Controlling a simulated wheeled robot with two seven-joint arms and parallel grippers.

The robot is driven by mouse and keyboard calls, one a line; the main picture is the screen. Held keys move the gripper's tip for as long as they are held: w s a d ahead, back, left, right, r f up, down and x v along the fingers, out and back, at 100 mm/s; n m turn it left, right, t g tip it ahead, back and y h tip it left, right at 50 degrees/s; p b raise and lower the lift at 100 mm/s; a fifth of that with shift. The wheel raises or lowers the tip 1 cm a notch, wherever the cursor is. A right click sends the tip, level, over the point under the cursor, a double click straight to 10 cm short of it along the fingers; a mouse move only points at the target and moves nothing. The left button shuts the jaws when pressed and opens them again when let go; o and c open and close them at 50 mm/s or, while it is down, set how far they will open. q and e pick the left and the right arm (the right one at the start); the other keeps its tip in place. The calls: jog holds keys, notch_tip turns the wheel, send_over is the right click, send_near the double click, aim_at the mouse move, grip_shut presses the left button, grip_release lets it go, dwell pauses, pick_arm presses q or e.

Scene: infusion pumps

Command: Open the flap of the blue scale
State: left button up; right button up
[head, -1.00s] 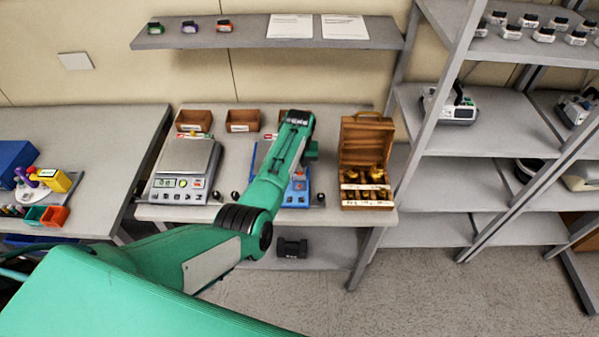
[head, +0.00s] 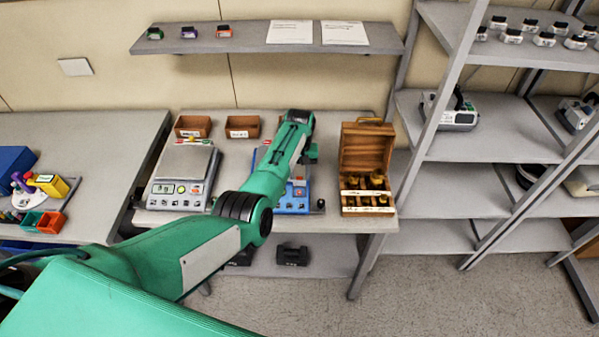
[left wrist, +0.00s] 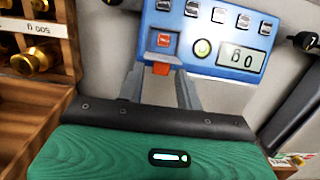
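The blue scale (head: 293,203) stands on the middle table, mostly hidden under my left arm in the head view. In the left wrist view its blue front panel (left wrist: 225,62) shows a display, several grey buttons, a red switch and a yellow-green button. A small orange-red tab (left wrist: 161,68) sticks out at the panel's lower edge; I cannot tell whether it is the flap. My left gripper (left wrist: 164,78) has its two fingers apart, one on each side of the tab, with gaps visible. Contact cannot be seen. My right gripper is in neither view.
A grey scale (head: 180,190) stands left of the blue one. An open wooden weight box (head: 367,150) stands close on its right. Small brown bins (head: 242,127) line the table's back. A shelf rack (head: 470,150) stands at the right.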

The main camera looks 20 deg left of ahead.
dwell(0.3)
pick_arm(q)
notch_tip(320, 180, up, 14)
jog(key=w+b, duration=0.1)
jog(key=b, duration=0.3)
jog(key=shift+w+a+f, duration=0.2)
jog(key=shift+w+a, duration=0.05)
jog(key=shift+w, duration=0.1)
